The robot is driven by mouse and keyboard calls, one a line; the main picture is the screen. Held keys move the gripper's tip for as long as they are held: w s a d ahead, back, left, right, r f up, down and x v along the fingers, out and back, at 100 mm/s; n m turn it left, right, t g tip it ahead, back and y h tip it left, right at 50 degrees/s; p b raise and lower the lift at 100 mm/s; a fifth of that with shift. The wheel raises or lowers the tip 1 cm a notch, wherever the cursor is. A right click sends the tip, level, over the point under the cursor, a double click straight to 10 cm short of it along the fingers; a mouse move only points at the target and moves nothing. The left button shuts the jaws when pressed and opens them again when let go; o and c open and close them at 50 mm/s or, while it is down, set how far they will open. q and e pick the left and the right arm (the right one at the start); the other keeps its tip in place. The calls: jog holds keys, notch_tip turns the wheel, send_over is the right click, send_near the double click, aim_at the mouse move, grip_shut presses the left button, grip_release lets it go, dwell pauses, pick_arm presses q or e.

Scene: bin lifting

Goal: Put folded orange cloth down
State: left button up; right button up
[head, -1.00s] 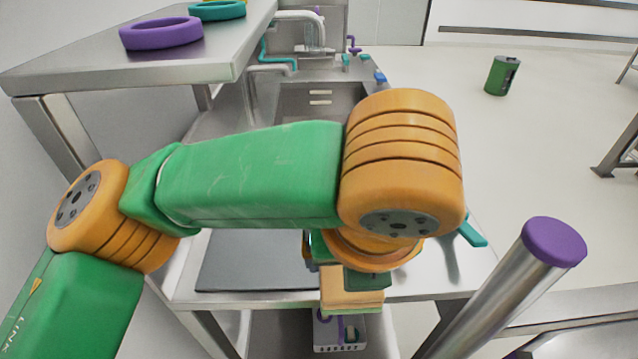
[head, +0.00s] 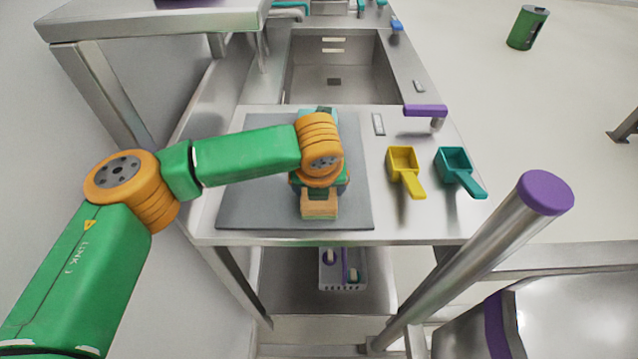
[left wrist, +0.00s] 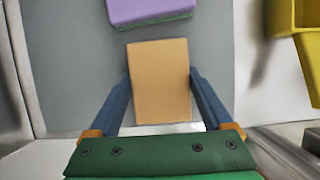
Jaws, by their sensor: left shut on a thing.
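The folded orange cloth (head: 319,207) is a light orange block shape over the front part of the dark grey mat (head: 245,205) on the metal counter. In the left wrist view the cloth (left wrist: 158,95) sits between the two blue fingers of my left gripper (left wrist: 160,75), which are shut on its sides. In the head view my left gripper (head: 319,187) is mostly hidden under its own wrist. I cannot tell whether the cloth touches the mat. My right gripper is not in view.
A purple and green sponge (left wrist: 150,10) lies on the mat just beyond the cloth. A yellow scoop (head: 403,160) and a teal scoop (head: 455,162) lie right of the mat. A sink (head: 335,75) is behind. A purple-capped post (head: 546,193) stands front right.

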pick_arm(q)
jog(key=shift+f, duration=0.1)
jog(key=o, duration=1)
jog(key=v, duration=1.2)
